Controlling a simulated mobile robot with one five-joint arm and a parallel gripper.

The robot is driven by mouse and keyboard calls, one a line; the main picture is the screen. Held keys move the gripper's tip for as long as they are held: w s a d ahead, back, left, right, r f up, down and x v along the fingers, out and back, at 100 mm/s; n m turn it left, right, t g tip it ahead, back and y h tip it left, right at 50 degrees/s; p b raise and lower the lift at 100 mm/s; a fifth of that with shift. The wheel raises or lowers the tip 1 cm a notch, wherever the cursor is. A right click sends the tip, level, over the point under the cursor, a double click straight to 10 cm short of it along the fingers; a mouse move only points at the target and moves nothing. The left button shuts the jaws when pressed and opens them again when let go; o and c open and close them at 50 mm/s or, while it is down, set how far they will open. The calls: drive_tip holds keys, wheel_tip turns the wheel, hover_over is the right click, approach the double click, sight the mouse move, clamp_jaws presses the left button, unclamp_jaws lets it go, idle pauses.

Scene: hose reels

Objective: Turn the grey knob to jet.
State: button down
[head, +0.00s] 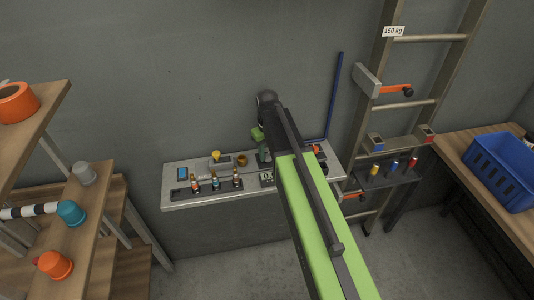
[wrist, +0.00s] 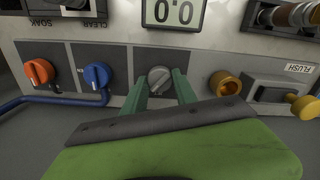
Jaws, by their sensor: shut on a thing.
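In the head view my gripper (head: 262,145) reaches to the panel (head: 180,201), and my arm hides the knob there.
In the wrist view an orange knob (wrist: 39,71) and a blue knob (wrist: 97,75) stand left of the grey knob. A brass fitting (wrist: 224,83) and a yellow knob (wrist: 304,107) by a FLUSH label stand right. A ladder (head: 417,103) leans right of the panel.

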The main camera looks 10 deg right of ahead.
sight(268, 155)
drive_tip(key=n, duration=0.4)
drive_tip(key=shift+n, duration=1.8)
drive_tip(key=c, duration=1)
unclamp_jaws()
drive_tip(key=shift+o, duration=0.2)
drive_tip(key=shift+r, duration=0.1)
wheel_tip(268, 155, up, 17)
drive_tip(key=p, duration=1.7)
drive_tip(key=shift+r, duration=0.15)
